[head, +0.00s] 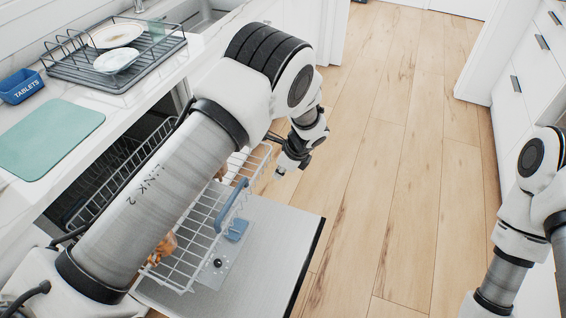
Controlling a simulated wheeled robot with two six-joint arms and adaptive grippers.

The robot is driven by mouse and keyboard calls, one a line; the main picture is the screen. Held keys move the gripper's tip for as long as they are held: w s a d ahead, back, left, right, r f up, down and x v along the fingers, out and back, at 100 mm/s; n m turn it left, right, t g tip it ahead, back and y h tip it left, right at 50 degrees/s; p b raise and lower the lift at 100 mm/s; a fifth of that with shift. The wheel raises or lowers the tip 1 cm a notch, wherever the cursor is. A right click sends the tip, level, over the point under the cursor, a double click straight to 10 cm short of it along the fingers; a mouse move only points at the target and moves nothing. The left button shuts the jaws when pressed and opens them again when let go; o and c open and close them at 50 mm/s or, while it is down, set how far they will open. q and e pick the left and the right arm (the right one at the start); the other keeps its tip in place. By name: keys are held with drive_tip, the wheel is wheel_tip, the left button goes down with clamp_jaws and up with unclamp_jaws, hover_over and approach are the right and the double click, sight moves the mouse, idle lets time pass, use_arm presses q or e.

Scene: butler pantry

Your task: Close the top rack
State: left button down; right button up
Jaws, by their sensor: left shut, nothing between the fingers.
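The top rack (183,268) is a white wire basket pulled out of the dishwasher (118,165) under the counter. It has a blue handle (231,205) along its front edge. My left arm crosses over the rack and hides much of its middle. My left gripper (279,173) is shut and empty, just beyond the far front corner of the rack, on the floor side of it. I cannot tell whether it touches the rack. An orange-brown item (163,247) sits in the rack, partly hidden by my arm. My right arm shows at the right edge; its gripper is out of view.
The open dishwasher door (270,235) lies flat below the rack. On the counter are a dish rack (75,72) with plates, a blue tablets box (21,86) and a green mat (48,138). The wooden floor (385,190) is clear. Drawers (525,75) stand at the right.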

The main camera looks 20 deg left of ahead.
use_arm(q)
drive_tip(key=x, duration=0.3)
hover_over(257, 182)
drive_tip(key=d, duration=0.2)
drive_tip(key=shift+d+f+p, duration=0.1)
drive_tip(key=shift+f+p, duration=0.1)
drive_tip(key=shift+p, duration=0.2)
use_arm(e)
drive_tip(key=shift+w+a+r, duration=0.1)
drive_tip(key=shift+w+r, duration=0.05)
drive_tip(key=shift+r, duration=0.2)
